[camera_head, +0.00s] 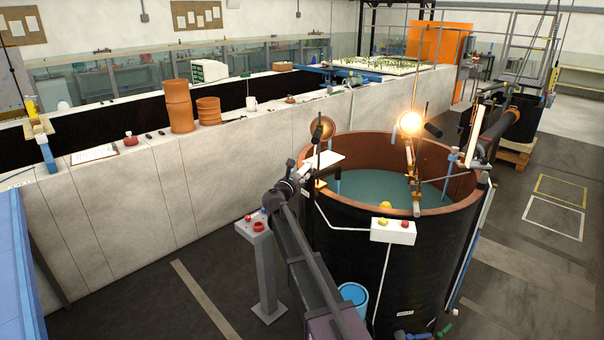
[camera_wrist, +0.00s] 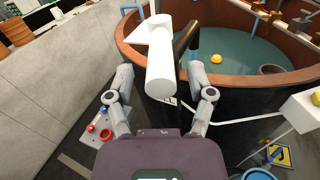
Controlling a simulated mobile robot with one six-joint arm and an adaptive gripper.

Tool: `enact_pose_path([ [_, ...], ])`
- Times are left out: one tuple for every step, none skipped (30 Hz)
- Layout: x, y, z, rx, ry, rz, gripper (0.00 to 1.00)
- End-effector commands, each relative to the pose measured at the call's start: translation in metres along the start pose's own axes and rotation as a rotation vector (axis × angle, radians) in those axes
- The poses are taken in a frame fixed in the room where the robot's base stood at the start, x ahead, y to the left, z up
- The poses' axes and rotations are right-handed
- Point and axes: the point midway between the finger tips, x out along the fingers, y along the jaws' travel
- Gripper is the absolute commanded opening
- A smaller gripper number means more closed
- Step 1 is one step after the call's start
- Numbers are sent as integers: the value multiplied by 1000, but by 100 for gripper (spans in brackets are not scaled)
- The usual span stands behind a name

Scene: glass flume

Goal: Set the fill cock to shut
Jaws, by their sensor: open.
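At the foot of the round tank (camera_head: 345,240), in the head view, are small fittings with a blue handle (camera_head: 418,336) and a green handle (camera_head: 445,331). They are cut off or small, and I cannot tell which is the fill cock or how it is set. My gripper (camera_wrist: 166,88) is open at the tank's near left side. In the wrist view a white cylindrical piece (camera_wrist: 160,72) shows in line with the gap between its fingers; I cannot tell whether they touch it. In the head view my gripper (camera_head: 288,185) is small and dark.
A pedestal with red buttons (camera_head: 257,226) stands left of my arm. A white control box (camera_head: 393,230) hangs on the tank. A blue bucket (camera_head: 354,294) stands at its foot. A yellow ball (camera_wrist: 215,57) is in the tank. Open floor lies to the right.

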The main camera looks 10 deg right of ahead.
Motion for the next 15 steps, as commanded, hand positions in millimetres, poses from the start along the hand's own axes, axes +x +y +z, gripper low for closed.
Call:
enact_pose_path([
  [8,1,0,0,0,-1,69],
  [10,1,0,0,0,-1,69],
  [13,1,0,0,0,-1,69],
  [15,1,0,0,0,0,69],
  [17,1,0,0,0,0,69],
  [18,1,0,0,0,0,69],
  [20,1,0,0,0,0,69],
  [20,1,0,0,0,1,69],
  [21,1,0,0,0,1,69],
  [22,0,0,0,0,1,69],
  [22,0,0,0,0,1,69],
  [22,0,0,0,0,1,69],
  [22,0,0,0,0,1,69],
  [22,0,0,0,0,1,69],
  [22,0,0,0,0,1,69],
])
